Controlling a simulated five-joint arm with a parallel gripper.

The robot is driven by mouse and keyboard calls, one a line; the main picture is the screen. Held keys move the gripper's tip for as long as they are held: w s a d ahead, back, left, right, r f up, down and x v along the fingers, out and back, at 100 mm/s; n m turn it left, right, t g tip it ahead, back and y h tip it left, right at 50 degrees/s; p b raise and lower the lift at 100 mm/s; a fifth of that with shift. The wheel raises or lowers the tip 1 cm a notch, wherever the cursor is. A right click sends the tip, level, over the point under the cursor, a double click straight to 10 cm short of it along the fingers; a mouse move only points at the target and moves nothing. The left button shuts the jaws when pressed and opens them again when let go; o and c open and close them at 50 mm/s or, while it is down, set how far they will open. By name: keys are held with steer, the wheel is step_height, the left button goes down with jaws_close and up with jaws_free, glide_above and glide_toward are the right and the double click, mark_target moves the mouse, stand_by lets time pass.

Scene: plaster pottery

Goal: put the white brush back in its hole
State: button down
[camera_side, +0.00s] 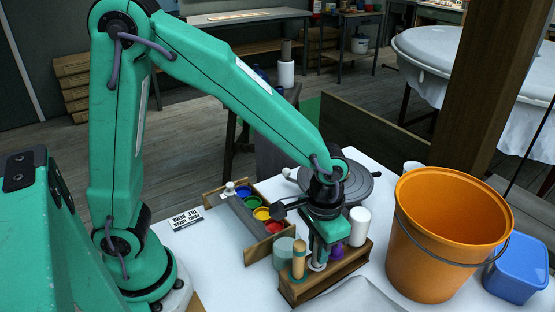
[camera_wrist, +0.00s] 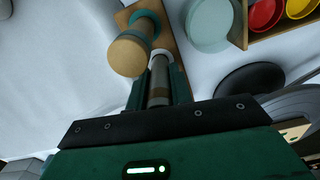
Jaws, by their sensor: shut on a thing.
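The wooden holder (camera_side: 325,282) stands on the white table, and its top also shows in the wrist view (camera_wrist: 170,42). My gripper (camera_side: 318,258) is low over the holder, pointing down. It is shut on an upright brush with a grey-brown handle, seen between my fingers in the wrist view (camera_wrist: 159,82). A white ring (camera_wrist: 160,57) shows around this brush at the holder's top; I take it as the white brush. My fingers hide much of it, and I cannot tell how deep it sits. A wooden-handled tool (camera_side: 298,259) stands beside it in a teal ring. A purple piece (camera_side: 337,251) is on its other side.
A white cylinder (camera_side: 359,226) stands close right of my gripper. An orange bucket (camera_side: 435,245) and a blue tub (camera_side: 516,270) are further right. A paint rack (camera_side: 264,251) with coloured cups and a pale green cylinder (camera_side: 284,251) are left. Open table lies at the front left.

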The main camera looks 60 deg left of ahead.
steer(key=c, duration=1.2)
jaws_free()
steer(key=shift+o, duration=0.2)
step_height(320, 180, up, 8)
steer(key=shift+f, duration=0.25)
steer(key=shift+r, duration=0.1)
